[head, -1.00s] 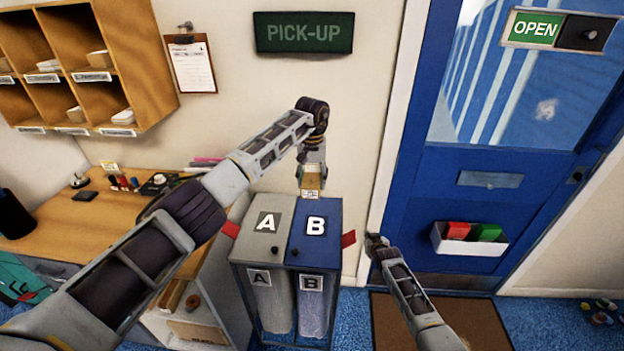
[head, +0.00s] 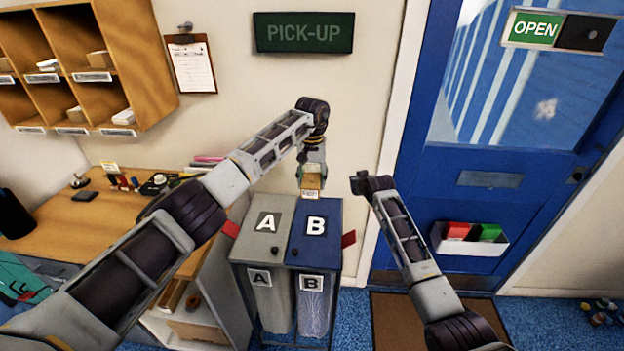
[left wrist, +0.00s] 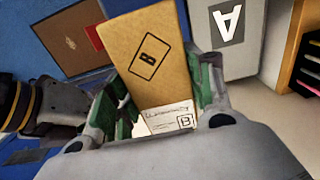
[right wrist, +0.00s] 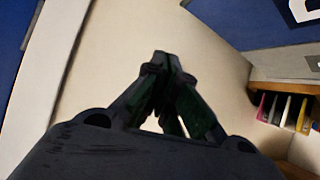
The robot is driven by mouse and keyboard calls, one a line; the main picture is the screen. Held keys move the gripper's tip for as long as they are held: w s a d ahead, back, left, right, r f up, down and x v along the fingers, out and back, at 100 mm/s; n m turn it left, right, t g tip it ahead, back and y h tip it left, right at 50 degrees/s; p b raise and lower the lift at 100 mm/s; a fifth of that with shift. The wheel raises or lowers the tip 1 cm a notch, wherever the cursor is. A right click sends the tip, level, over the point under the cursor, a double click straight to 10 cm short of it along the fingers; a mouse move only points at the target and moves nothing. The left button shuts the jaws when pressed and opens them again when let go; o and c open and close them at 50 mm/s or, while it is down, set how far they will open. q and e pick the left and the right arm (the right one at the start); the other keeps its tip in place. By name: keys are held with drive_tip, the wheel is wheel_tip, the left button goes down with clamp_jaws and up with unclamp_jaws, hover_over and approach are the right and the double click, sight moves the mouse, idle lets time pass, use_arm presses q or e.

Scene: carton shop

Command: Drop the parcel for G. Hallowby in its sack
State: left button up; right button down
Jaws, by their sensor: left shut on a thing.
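My left gripper (head: 311,173) is shut on a small brown parcel (head: 312,182) and holds it above the back of the blue lid marked B (head: 314,245). The grey lid marked A (head: 262,250) is beside the blue one, and both look closed. Below them hang sack A (head: 270,305) and sack B (head: 313,312). My right gripper (head: 364,182) is right of the lids, shut and empty in the right wrist view (right wrist: 163,62).
A red tab (head: 348,239) sticks out beside lid B, another (head: 231,229) beside lid A. A wooden counter (head: 85,222) is at left, pigeonholes (head: 150,60) above it. A blue door (head: 490,215) with a white tray (head: 470,247) is at right.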

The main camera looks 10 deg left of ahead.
drive_tip(key=shift+s+d+f+n+g+h, duration=0.1)
drive_tip(key=shift+s+f+n+g+h, duration=0.2)
drive_tip(key=shift+s+g, duration=1.75)
drive_tip(key=shift+s+f+n+g+h, duration=0.3)
drive_tip(key=shift+s+g, duration=0.5)
drive_tip(key=shift+s, duration=2.3)
drive_tip(key=shift+s+d+f+n+g+h, duration=0.1)
drive_tip(key=shift+s+f+n+g+h, duration=0.15)
drive_tip(key=shift+s+g, duration=1.8)
drive_tip(key=shift+s+t, duration=0.55)
drive_tip(key=shift+t, duration=0.05)
drive_tip(key=shift+f, duration=0.3)
